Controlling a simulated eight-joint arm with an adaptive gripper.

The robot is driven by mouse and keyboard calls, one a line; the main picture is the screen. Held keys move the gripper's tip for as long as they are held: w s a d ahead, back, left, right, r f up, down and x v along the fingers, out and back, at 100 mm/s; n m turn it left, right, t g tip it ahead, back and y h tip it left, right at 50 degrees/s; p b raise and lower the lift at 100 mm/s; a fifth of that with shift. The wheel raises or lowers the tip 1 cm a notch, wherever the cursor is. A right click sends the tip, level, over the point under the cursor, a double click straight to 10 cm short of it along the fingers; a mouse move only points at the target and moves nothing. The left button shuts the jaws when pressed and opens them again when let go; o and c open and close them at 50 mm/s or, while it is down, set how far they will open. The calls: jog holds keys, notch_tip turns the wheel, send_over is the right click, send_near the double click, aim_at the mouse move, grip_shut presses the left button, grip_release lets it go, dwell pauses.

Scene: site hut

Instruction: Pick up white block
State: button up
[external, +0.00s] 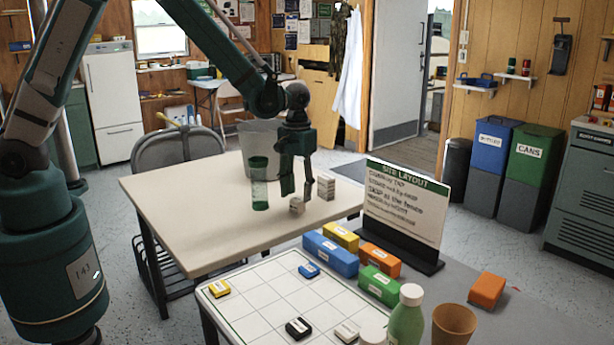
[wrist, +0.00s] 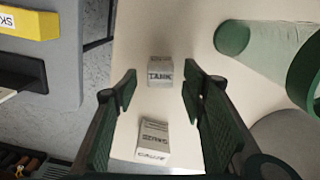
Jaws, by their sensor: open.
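A small whitish block (external: 297,204) sits on the cream table (external: 170,205), just below my gripper (external: 297,189). In the wrist view a pale block marked TANK (wrist: 160,74) lies beyond and between the open fingertips (wrist: 158,92). A taller pale stack of blocks (external: 326,187) stands to the right of the small block; a lettered pale block (wrist: 152,140) shows low in the wrist view. My gripper points down, open and empty, above the table. Another whitish block (external: 346,332) lies on the white grid board (external: 255,302).
A green tumbler (external: 259,183) stands close left of my gripper; it also shows in the wrist view (wrist: 232,38). A sign (external: 405,205) and several coloured blocks are on the grey table at right. A green bottle (external: 406,318) stands in front. The cream table's left part is clear.

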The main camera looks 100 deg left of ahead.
aim_at(297, 199)
jog(key=shift+f+b, duration=0.55)
jog(key=shift+f, duration=1.65)
jog(key=c, duration=1)
